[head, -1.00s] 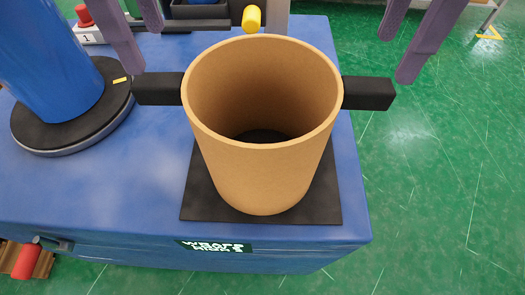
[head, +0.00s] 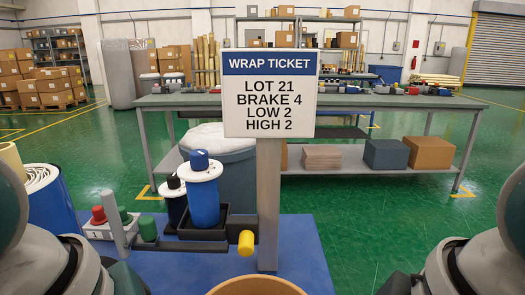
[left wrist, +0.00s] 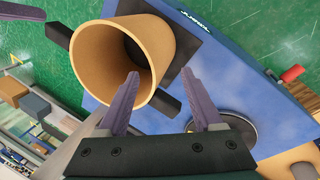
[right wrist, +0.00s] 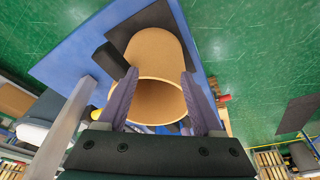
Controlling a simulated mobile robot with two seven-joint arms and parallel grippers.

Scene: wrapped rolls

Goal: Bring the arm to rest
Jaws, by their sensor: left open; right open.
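The tan open-topped bin with two black side handles shows only its far rim (head: 255,287) at the bottom of the head view. In the left wrist view the bin (left wrist: 115,62) stands on a black mat (left wrist: 183,65) on the blue table. It also shows in the right wrist view (right wrist: 155,52). My left gripper (left wrist: 162,73) is open and empty, its purple fingers apart from the bin's handle. My right gripper (right wrist: 159,73) is open and empty, its fingers framing the bin in the picture. Contact cannot be judged there. Neither gripper shows in the head view.
A wrap ticket sign (head: 270,94) stands on a post behind the bin, reading lot 21, brake 4, low 2, high 2. A blue roll on a stand (head: 203,195) and a button box (head: 108,227) are at left. A grey workbench (head: 330,103) stands beyond green floor.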

